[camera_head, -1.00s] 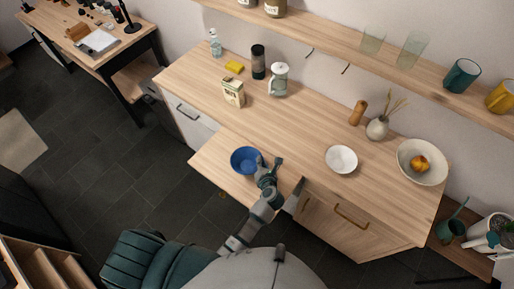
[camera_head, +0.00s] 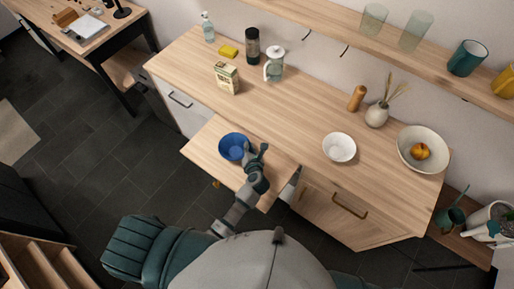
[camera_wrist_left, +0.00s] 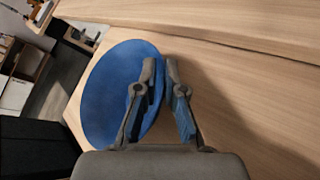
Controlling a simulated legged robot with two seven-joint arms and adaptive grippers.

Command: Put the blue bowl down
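The blue bowl (camera_head: 229,147) is at the pulled-out wooden board (camera_head: 207,150) in front of the counter. My left gripper (camera_head: 257,151) is at the bowl's right side. In the left wrist view, the fingers of my left gripper (camera_wrist_left: 161,75) straddle the near rim of the blue bowl (camera_wrist_left: 105,100), one inside and one outside. They are close together and look shut on the rim. The bowl looks empty. I cannot tell whether its base touches the board. My right gripper is not in view.
A white bowl (camera_head: 339,147) and a large bowl with fruit (camera_head: 421,151) stand to the right on the counter. A carton (camera_head: 227,78), a glass press (camera_head: 274,66) and a dark grinder (camera_head: 252,46) stand behind. The counter middle is clear.

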